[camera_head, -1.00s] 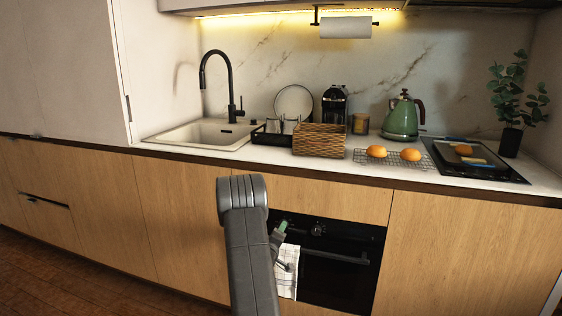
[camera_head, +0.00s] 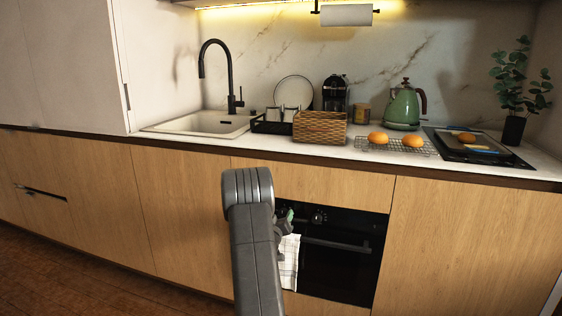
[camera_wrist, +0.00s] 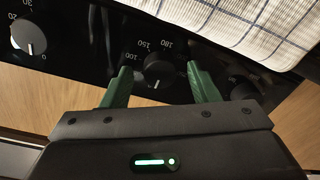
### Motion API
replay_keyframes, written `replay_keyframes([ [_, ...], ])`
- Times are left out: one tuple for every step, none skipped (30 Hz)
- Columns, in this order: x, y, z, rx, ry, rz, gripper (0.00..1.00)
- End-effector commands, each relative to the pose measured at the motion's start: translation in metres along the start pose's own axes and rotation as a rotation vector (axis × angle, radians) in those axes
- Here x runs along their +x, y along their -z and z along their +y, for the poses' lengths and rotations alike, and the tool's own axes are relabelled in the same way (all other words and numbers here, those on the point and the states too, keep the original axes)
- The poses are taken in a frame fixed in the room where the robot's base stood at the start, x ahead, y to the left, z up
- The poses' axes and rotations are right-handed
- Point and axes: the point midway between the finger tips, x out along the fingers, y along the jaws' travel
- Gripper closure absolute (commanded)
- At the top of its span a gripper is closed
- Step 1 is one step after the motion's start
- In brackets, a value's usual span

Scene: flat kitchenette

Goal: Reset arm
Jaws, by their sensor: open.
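My gripper (camera_wrist: 160,72) shows in the wrist view with its two green fingers spread apart and nothing between them. Beyond the fingers are the oven's black control panel and knobs (camera_wrist: 158,70). In the head view my grey arm rises from the bottom middle, and my gripper (camera_head: 285,218) is mostly hidden behind it. It is in front of the oven (camera_head: 335,260), near the top of the checked towel (camera_head: 288,264). The towel also fills the top right of the wrist view (camera_wrist: 255,22). I cannot tell whether the gripper touches the oven.
The counter above holds a sink (camera_head: 205,123), a wicker basket (camera_head: 320,127), a cooling rack with two orange-brown round items (camera_head: 378,138), a green kettle (camera_head: 402,107) and a tray on the hob (camera_head: 480,150). Wooden cabinet fronts flank the oven. The floor (camera_head: 90,262) at left is clear.

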Motion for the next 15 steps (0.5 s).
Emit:
replay_keyframes([
  [0.0, -0.0024, -0.0011, 0.038, -0.001, 0.003, 0.46],
  [0.0, -0.0023, -0.0011, 0.065, -0.002, 0.004, 0.46],
  [0.0, -0.0023, -0.0012, 0.099, -0.002, 0.006, 0.46],
  [0.0, -0.0023, -0.0012, 0.125, -0.003, 0.007, 0.46],
  [0.0, -0.0024, -0.0013, 0.151, -0.003, 0.009, 0.46],
  [0.0, -0.0026, -0.0014, 0.185, -0.003, 0.01, 0.46],
  [0.0, -0.0027, -0.0015, 0.211, -0.004, 0.011, 0.46],
  [0.0, -0.0028, -0.0016, 0.237, -0.004, 0.013, 0.46],
  [0.0, -0.0028, -0.0017, 0.272, -0.005, 0.014, 0.46],
  [0.0, -0.0028, -0.0018, 0.298, -0.005, 0.016, 0.46],
  [0.0, -0.0027, -0.0018, 0.325, -0.006, 0.017, 0.46],
  [0.0, -0.0025, -0.0018, 0.36, -0.006, 0.019, 0.46],
  [0.0, -0.0024, -0.0018, 0.386, -0.007, 0.021, 0.46],
  [0.0, -0.0024, -0.0018, 0.412, -0.007, 0.022, 0.46],
  [0.0, -0.0024, -0.0019, 0.447, -0.008, 0.024, 0.46],
])
